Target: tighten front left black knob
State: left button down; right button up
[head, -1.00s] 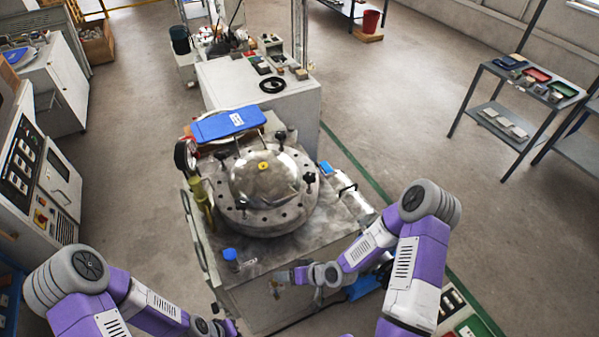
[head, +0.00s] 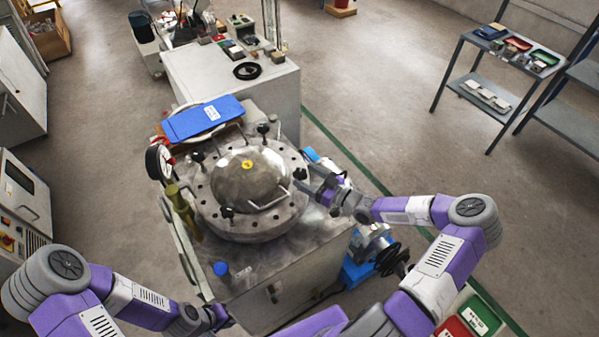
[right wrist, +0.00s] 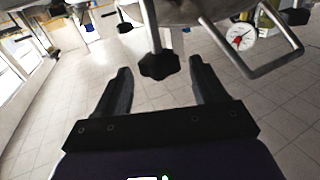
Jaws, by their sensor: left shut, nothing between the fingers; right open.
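The metal vessel's domed lid (head: 250,178) has several black knobs around its rim. The front left black knob (head: 227,213) stands at the near left of the rim, with no gripper at it. My right gripper (head: 316,181) is open at the right side of the lid. In the right wrist view, a black star-shaped knob (right wrist: 160,65) on a metal stem lies just ahead of my open right fingers (right wrist: 158,82), not clamped. My left gripper (head: 222,318) is shut and empty, low beside the bench.
A pressure gauge (head: 159,162) stands left of the lid, and a metal handle (right wrist: 270,55) sits close to my right gripper. A blue tray (head: 205,118) lies behind the lid.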

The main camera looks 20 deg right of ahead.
aim_at(300, 172)
jog(key=shift+x, duration=1.55)
jog(key=shift+c, duration=0.4)
jog(key=c, duration=0.9)
jog(key=shift+a, duration=0.1)
jog(key=m+t+h+p, duration=0.1)
jog(key=m+h+p, duration=0.1)
jog(key=m+t+h+p, duration=0.1)
jog(key=m+h+p, duration=0.1)
jog(key=h, duration=0.1)
jog(key=shift+a+r+h, duration=0.1)
jog(key=shift+h, duration=0.2)
jog(key=shift+m+h+p, duration=0.55)
jog(key=shift+m+h, duration=0.15)
jog(key=shift+h, duration=0.4)
jog(key=shift+m+h+p, duration=0.45)
jog(key=shift+m+h, duration=0.55)
jog(key=shift+h, duration=0.5)
